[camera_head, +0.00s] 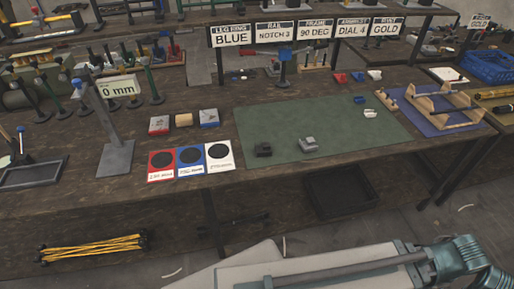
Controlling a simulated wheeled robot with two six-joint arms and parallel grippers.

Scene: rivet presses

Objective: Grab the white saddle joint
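Two small white pieces show, and I cannot tell for sure which is the saddle joint. One white piece (370,113) lies at the right part of the green mat (270,130). Another white piece (374,75) sits farther back on the bench, beside a blue piece (358,76) and a red piece (340,78). A further blue piece (360,100) lies just behind the nearer white one. Their exact shapes are too small to make out. Neither gripper is in view; only parts of my own body show at the bottom right.
A dark block (263,150) and a grey block (308,145) lie on the mat's front. Red, blue and white cards (190,172) lie left of it. A wooden frame (435,103) stands at right. Signs (276,33) stand behind; a post with a 0 mm sign (122,87) stands left.

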